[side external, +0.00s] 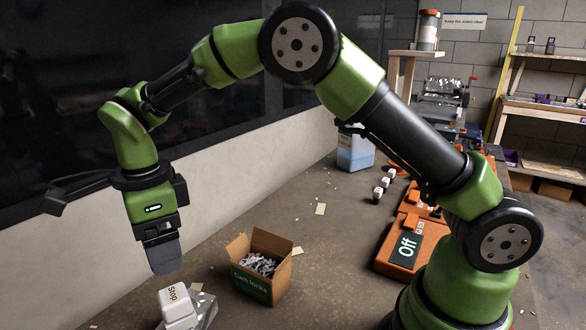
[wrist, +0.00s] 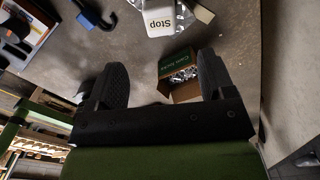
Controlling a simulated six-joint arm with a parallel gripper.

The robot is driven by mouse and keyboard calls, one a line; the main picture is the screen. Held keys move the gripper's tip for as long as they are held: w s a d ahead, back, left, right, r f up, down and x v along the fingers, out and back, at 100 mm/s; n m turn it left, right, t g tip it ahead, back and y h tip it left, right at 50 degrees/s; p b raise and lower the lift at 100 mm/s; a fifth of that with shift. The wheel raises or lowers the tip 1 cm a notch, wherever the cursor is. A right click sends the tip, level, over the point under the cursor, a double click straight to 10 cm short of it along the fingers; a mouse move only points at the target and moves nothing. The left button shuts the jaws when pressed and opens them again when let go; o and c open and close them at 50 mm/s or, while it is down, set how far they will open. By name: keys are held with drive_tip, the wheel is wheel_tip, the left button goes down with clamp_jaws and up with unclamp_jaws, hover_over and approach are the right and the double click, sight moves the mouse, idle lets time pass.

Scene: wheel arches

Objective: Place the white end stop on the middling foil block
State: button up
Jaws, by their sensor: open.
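The white end stop (side external: 174,304), marked "Stop", is at the bottom left of the side view. It also shows at the top of the wrist view (wrist: 159,20). A shiny foil block (side external: 208,308) lies directly under or against it, partly hidden by it and cut by the frame edge; foil also shows beside it in the wrist view (wrist: 185,19). I cannot tell its size against other foil blocks. My gripper (side external: 166,262) hangs above the end stop, apart from it. Its two dark fingers are spread and empty in the wrist view (wrist: 162,82).
An open cardboard box (side external: 254,287) of small grey pieces stands right of the end stop. An orange unit marked "Off" (side external: 404,250), small white-topped pieces (side external: 382,183) and a blue-filled container (side external: 355,148) stand farther back. A pale wall (side external: 240,155) runs along the left. Bench between is mostly clear.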

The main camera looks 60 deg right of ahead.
drive_tip(key=s+d+r+n+t+y, duration=0.1)
drive_tip(key=s+d+r+n+t, duration=0.1)
drive_tip(key=s+d+r+n, duration=0.4)
drive_tip(key=s+d+r+n+t+y, duration=0.1)
drive_tip(key=s+d+r+n+t, duration=0.2)
drive_tip(key=r, duration=0.5)
drive_tip(key=s+d+n+t, duration=0.2)
drive_tip(key=s+d+n, duration=0.1)
drive_tip(key=s+n, duration=0.6)
drive_tip(key=s, duration=0.3)
drive_tip(key=shift+s+d+f, duration=0.3)
drive_tip(key=shift+d+f, duration=0.05)
drive_tip(key=shift+f, duration=0.05)
